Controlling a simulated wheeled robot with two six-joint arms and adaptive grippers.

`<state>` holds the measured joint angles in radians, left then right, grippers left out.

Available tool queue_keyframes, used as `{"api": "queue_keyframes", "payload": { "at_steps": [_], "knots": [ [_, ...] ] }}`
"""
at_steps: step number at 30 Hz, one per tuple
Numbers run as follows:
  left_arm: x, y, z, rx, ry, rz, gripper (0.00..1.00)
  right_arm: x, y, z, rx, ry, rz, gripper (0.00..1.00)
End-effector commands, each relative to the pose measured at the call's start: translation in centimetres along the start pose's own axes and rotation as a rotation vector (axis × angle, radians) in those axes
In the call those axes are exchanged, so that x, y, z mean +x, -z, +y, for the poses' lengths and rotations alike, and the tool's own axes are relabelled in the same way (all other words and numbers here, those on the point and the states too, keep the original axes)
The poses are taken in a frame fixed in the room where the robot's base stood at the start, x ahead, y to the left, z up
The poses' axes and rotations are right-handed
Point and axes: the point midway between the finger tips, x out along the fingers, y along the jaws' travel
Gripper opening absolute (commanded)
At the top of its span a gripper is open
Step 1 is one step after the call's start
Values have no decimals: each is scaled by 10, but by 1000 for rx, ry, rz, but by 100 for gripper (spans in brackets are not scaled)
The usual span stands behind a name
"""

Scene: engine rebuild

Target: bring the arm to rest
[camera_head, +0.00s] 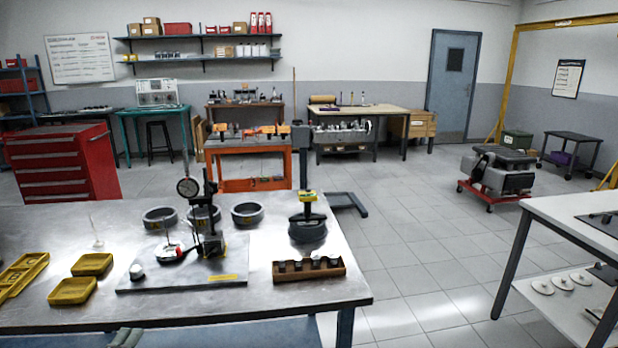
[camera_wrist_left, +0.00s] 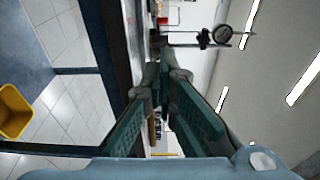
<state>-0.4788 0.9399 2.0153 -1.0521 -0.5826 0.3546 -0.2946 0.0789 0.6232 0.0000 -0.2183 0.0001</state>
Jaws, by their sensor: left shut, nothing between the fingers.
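My left gripper (camera_head: 126,338) shows only as a small grey piece at the bottom edge of the head view, in front of the steel workbench (camera_head: 60,222). In the left wrist view its two dark green fingers (camera_wrist_left: 163,72) come together at their tips, and nothing shows between them. The wrist picture is turned on its side, with the bench edge beside the fingers. The rest of the left arm is hidden below the head view. My right gripper shows in neither view.
The bench holds a dial gauge stand (camera_head: 208,215), yellow trays (camera_head: 73,290), metal rings (camera_head: 247,214), a brown block rack (camera_head: 309,270) and a black cylinder with a yellow top (camera_head: 307,228). A yellow bin (camera_wrist_left: 13,112) stands on the floor. Floor right of the bench is open.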

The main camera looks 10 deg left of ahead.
Motion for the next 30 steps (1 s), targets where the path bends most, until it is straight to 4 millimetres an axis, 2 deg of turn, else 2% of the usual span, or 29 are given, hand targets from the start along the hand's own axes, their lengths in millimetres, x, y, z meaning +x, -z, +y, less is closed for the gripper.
{"api": "queue_keyframes", "payload": {
  "at_steps": [2,6,11,17,22,25,26,29,30],
  "knots": [
    [0,2,4,22,-19,13,0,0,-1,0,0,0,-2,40],
    [1,-10,26,25,-82,-5,0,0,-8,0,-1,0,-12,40],
    [0,-28,52,18,-151,-39,0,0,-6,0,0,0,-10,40],
    [-11,-62,101,-22,-271,-120,0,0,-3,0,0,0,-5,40],
    [-39,-102,170,-118,-425,-246,0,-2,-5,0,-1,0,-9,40],
    [-73,-125,225,-214,-537,-349,0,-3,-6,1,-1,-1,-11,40],
    [-86,-130,244,-249,-575,-386,0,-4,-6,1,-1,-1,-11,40],
    [-149,-136,318,-410,-716,-533,0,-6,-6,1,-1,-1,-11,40],
    [-182,-131,349,-487,-778,-601,0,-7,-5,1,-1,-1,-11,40]
  ]
}}
